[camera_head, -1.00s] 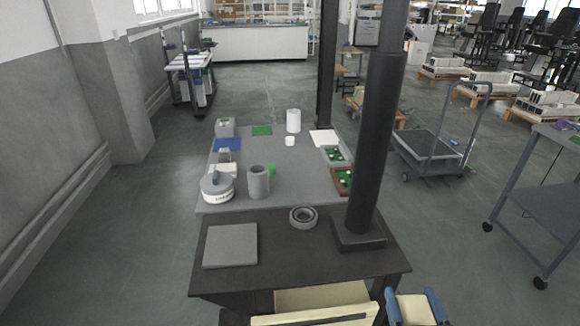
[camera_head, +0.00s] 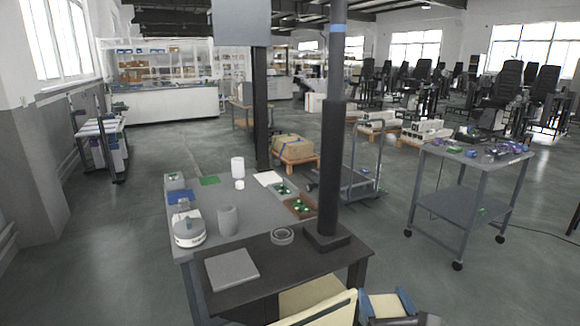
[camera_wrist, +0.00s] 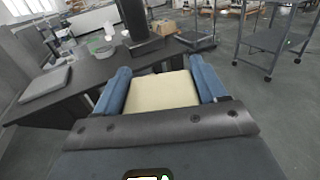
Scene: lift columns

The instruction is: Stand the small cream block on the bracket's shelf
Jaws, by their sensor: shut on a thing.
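My gripper (camera_head: 384,297) has two blue fingers and shows at the bottom edge of the head view. It is shut on the small cream block (camera_head: 384,308). The block (camera_wrist: 162,92) also fills the space between the fingers (camera_wrist: 160,72) in the wrist view, apart from the table. A dark column (camera_head: 328,170) with a square foot stands on the dark table, beyond my gripper. A second dark column (camera_head: 261,110) stands farther back, with a grey panel (camera_head: 241,22) at its top. I cannot make out which part is the bracket's shelf.
The dark table (camera_head: 310,262) holds a grey slab (camera_head: 231,269) and a ring (camera_head: 282,235). A grey table (camera_head: 257,208) behind it carries a grey cylinder (camera_head: 228,220), a white roll (camera_head: 238,167) and trays. A wheeled cart (camera_head: 463,197) stands right, with open floor between.

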